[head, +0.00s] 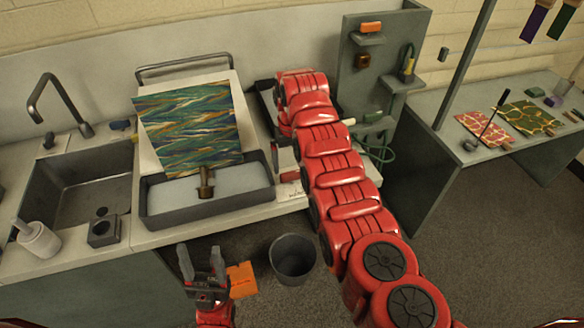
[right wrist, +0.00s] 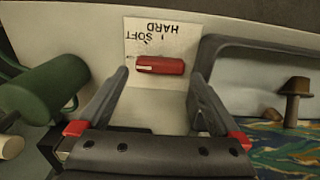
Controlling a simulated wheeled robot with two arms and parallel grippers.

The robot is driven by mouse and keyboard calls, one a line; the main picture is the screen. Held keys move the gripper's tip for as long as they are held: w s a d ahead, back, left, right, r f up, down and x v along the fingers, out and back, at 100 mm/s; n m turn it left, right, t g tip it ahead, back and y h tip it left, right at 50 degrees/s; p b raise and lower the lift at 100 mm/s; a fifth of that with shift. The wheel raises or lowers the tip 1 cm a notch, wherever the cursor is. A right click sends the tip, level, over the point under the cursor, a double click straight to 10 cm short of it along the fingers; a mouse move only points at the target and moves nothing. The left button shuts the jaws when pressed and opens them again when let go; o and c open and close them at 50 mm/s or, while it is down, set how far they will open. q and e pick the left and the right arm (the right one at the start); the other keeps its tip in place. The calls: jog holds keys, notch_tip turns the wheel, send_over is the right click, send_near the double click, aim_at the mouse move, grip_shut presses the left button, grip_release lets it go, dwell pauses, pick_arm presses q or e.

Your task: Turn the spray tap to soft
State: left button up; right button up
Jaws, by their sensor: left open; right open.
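The spray tap's red handle (right wrist: 160,65) lies roughly level across a white label plate (right wrist: 190,50) in the right wrist view. The words HARD and SOFT on the plate read upside down. A pale mark shows at the handle's left end. My right gripper (right wrist: 160,85) is open, with one finger to each side below the handle, apart from it. My left gripper (head: 201,252) is open and empty in front of the counter.
A dark green cylinder (right wrist: 45,92) is left of my right fingers; a grey rail (right wrist: 265,55) is close on the right. The marbled sheet (head: 188,130) leans over the tray (head: 207,212). A bucket (head: 292,258) and an orange piece (head: 242,280) are near my left gripper.

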aim_at(292, 173)
notch_tip(292, 173, down, 3)
jog(key=shift+s+f, duration=0.1)
jog(key=shift+f, duration=0.3)
